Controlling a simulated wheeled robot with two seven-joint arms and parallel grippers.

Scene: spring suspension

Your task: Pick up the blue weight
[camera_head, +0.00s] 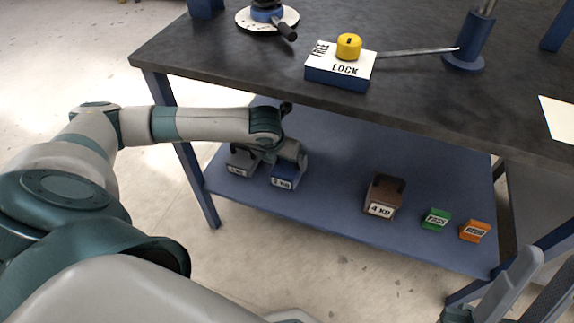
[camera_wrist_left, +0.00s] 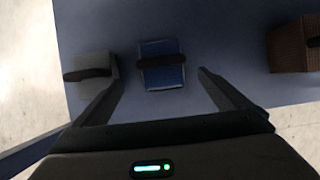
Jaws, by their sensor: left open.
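The blue weight (camera_head: 285,182) sits on the lower shelf of the table, with a white label on its front. In the left wrist view the blue weight (camera_wrist_left: 165,75) shows from above with a dark handle bar across it. My left gripper (camera_head: 285,156) is above the blue weight in the head view and hides part of its top. In the wrist view my left gripper (camera_wrist_left: 160,84) is open and empty, its fingers apart to either side of the weight. A pale part of my right gripper (camera_head: 512,285) shows at the lower right; its jaw state is unclear.
A grey weight (camera_head: 241,164) stands close left of the blue one. A brown 4 KG weight (camera_head: 384,196), a green block (camera_head: 436,219) and an orange block (camera_head: 475,231) stand further right on the blue shelf (camera_head: 330,205). The dark tabletop (camera_head: 420,95) overhangs the shelf.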

